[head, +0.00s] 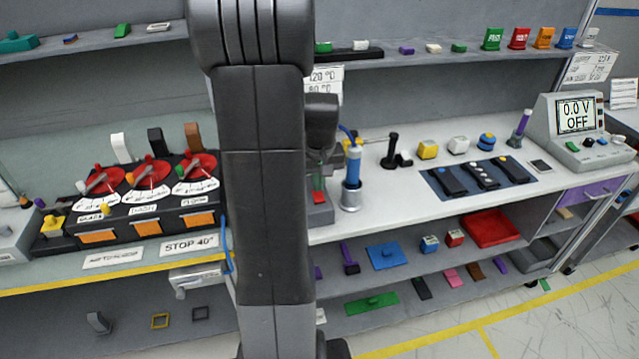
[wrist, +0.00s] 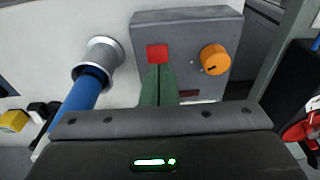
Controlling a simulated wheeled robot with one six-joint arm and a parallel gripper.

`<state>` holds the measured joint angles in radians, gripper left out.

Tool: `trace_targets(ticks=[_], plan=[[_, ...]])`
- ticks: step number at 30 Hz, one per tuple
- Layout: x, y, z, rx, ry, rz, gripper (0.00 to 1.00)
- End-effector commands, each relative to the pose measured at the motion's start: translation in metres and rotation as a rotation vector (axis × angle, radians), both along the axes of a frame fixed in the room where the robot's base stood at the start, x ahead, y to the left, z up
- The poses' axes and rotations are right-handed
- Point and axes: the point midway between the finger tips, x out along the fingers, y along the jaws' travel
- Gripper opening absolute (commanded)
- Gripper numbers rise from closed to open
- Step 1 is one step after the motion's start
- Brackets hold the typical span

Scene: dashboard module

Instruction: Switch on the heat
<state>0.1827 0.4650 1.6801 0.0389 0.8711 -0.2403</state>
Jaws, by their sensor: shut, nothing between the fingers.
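A grey box (wrist: 195,30) with a square red switch (wrist: 157,53) and an orange knob (wrist: 215,60) is in the wrist view. A small dark red strip, partly hidden, sits below the knob. My gripper (wrist: 157,68) is shut and empty, its green fingers together right at the lower edge of the red switch; I cannot tell whether they touch it. In the head view the grey box (head: 320,215) is partly hidden behind my arm, with the red switch (head: 319,197) showing. My gripper is mostly hidden there.
A blue-handled tool (head: 352,168) stands in a metal holder right beside the box; the holder (wrist: 103,52) also shows in the wrist view. A panel of red dials (head: 150,172) is left of my arm. A meter (head: 575,115) reads "0.0 V OFF" at the right.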

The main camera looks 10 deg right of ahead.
Motion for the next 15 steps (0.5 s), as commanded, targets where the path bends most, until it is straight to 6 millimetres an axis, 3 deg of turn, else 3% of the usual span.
trace_targets(ticks=[1, 9, 15], plan=[[0.0, 0.001, 0.017, 0.0, -0.001, 0.001, 0.0], [-0.011, 0.0, 0.069, -0.001, -0.005, 0.0, 0.0], [-0.017, 0.0, 0.097, -0.001, -0.003, 0.0, 0.0]])
